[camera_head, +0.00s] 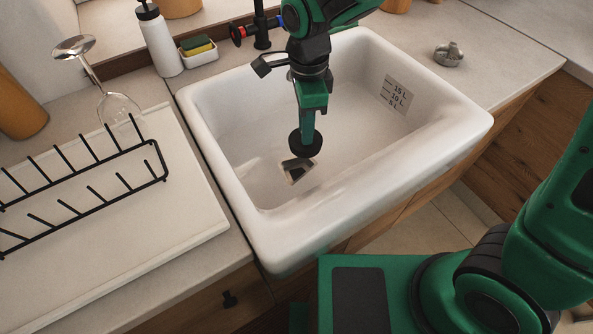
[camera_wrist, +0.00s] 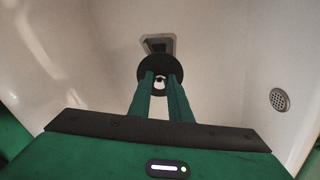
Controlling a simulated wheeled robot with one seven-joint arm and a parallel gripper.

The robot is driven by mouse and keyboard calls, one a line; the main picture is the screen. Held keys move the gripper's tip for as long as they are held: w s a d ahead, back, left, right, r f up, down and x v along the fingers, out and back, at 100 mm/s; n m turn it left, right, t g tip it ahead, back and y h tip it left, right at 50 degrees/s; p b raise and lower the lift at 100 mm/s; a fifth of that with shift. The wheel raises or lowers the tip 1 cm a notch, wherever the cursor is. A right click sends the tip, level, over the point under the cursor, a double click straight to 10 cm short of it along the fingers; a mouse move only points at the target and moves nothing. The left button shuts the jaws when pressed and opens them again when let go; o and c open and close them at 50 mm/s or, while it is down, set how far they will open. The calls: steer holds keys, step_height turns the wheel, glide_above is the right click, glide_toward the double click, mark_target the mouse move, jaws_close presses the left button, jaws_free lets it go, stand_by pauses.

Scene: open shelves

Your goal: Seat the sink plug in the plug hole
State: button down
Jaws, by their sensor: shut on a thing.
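The black round sink plug (camera_head: 305,143) is held in my gripper (camera_head: 306,122), which is shut on it above the floor of the white sink (camera_head: 235,113). The plug (camera_wrist: 146,68) also shows in the wrist view between the tips of my green fingers (camera_wrist: 160,80). The plug hole (camera_head: 297,170) is a dark opening with a metallic surround in the sink floor. In the head view it lies just below and left of the plug. In the wrist view the plug hole (camera_wrist: 158,43) is partly hidden behind the plug. The plug appears apart from the hole.
A tap (camera_head: 262,30) stands behind the sink. A soap bottle (camera_head: 159,40) and a sponge dish (camera_head: 198,50) are at the back left. A black dish rack (camera_head: 85,170) and wine glass (camera_head: 118,108) are left. A small metal object (camera_head: 448,54) sits right. The sink is otherwise empty.

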mark_target(298, 141)
steer(key=shift+s+a+f, duration=0.5)
steer(key=shift+a+f, duration=0.1)
steer(key=shift+a, duration=0.25)
step_height(298, 141, down, 5)
steer(key=shift+f, duration=2.1)
steer(key=c, duration=1.6)
jaws_free()
steer(key=shift+f, duration=0.1)
steer(key=shift+c, duration=0.2)
step_height(298, 141, up, 12)
steer(key=shift+r, duration=0.15)
